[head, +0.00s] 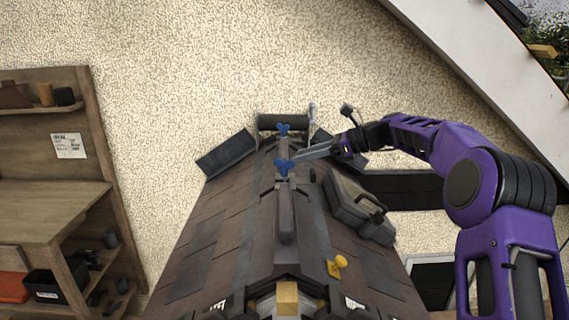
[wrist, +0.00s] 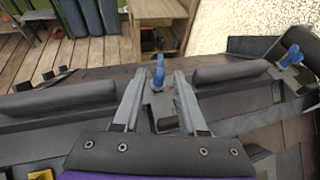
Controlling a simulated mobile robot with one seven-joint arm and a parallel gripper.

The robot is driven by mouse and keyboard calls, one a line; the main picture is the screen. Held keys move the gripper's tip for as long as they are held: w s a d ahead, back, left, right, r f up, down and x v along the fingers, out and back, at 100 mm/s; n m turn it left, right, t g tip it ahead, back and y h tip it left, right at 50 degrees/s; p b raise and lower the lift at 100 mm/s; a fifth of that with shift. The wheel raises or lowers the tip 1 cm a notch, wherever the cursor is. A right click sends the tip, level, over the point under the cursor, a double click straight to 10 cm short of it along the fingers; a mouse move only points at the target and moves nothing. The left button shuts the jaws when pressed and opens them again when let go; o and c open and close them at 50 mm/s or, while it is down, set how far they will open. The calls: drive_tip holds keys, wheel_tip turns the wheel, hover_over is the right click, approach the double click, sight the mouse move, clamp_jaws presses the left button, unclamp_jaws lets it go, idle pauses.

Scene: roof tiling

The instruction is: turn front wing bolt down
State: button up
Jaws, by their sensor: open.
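The front wing bolt (head: 284,168) is blue and stands on the ridge of the tiled roof. In the wrist view this wing bolt (wrist: 158,74) shows upright between my two fingertips, on a grey bracket. My gripper (head: 298,158) reaches in from the right. In the wrist view my gripper (wrist: 160,74) is open, with a finger on each side of the bolt; I cannot tell if either touches it. A second blue wing bolt (head: 283,129) stands farther back on the ridge, and it also shows at right in the wrist view (wrist: 292,56).
A dark grey case (head: 353,210) lies on the right roof slope. Dark ridge pieces (wrist: 230,72) lie along the ridge beside the bolts. A wooden shelf (head: 88,140) stands at left.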

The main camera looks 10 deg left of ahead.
sight(287, 160)
drive_tip(key=x, duration=0.6)
drive_tip(key=shift+a, duration=0.1)
drive_tip(key=shift+c, duration=0.3)
clamp_jaws()
